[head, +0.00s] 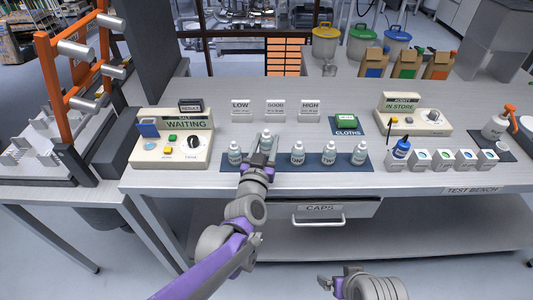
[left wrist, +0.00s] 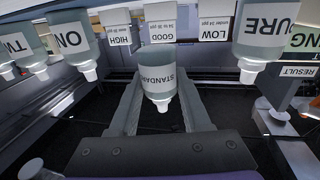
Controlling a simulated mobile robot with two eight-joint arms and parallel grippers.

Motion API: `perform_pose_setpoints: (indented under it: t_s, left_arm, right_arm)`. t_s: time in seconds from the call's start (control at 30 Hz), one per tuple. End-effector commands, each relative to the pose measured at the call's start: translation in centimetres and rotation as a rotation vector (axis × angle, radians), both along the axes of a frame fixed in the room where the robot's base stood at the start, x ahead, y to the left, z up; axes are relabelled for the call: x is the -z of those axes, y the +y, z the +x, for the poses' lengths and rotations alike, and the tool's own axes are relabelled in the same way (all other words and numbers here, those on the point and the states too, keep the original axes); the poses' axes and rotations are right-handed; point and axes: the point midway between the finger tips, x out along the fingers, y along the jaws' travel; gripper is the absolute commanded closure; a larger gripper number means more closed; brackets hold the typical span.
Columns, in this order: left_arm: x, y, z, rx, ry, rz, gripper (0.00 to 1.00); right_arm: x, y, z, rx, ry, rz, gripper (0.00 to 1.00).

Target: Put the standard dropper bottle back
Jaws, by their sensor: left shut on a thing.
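The standard dropper bottle (left wrist: 158,85), clear with a white label reading STANDARD and a white tip, is between the fingers of my left gripper (left wrist: 160,105). In the head view the bottle (head: 266,138) stands upright above the dark blue mat (head: 280,163), and my left gripper (head: 262,157) is shut on it. It lines up with the gap in the bottle row, between the PURE bottle (head: 235,153) and the bottle (head: 298,153) to the right. I cannot tell whether its base touches the mat. My right gripper (head: 325,283) is low at the bottom edge, partly visible.
More bottles (head: 328,154) stand right on the mat. LOW, GOOD and HIGH cards (head: 275,110) stand behind. The salt meter (head: 172,140) is at left, the store box (head: 412,114) at right.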

Motion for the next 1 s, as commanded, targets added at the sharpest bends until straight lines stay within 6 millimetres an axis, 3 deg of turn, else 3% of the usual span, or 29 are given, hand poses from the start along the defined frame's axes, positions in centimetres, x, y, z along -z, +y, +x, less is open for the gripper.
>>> perform_pose_setpoints:
  t_s: [0.3,0.7,0.73,0.9,1.0]
  left_arm:
    - [3.9,0.0,0.0,-0.001,0.0,0.0,1.0]
    - [4.4,0.0,0.0,0.0,0.0,0.0,1.0]
    - [4.4,0.0,0.0,0.0,0.0,0.0,0.51]
    - [4.3,0.0,0.0,0.0,0.0,0.0,0.22]
    - [4.3,0.0,0.0,0.0,0.0,0.0,0.22]
  right_arm:
    - [0.8,0.0,0.0,0.0,0.002,0.0,0.0]
    - [1.1,0.0,-0.1,0.0,0.003,0.0,0.0]
    - [1.1,0.0,-0.1,0.0,0.004,0.0,0.0]
    - [1.0,0.0,-0.1,0.0,0.003,0.0,0.0]
    - [1.0,0.0,0.0,0.0,0.003,0.0,0.0]
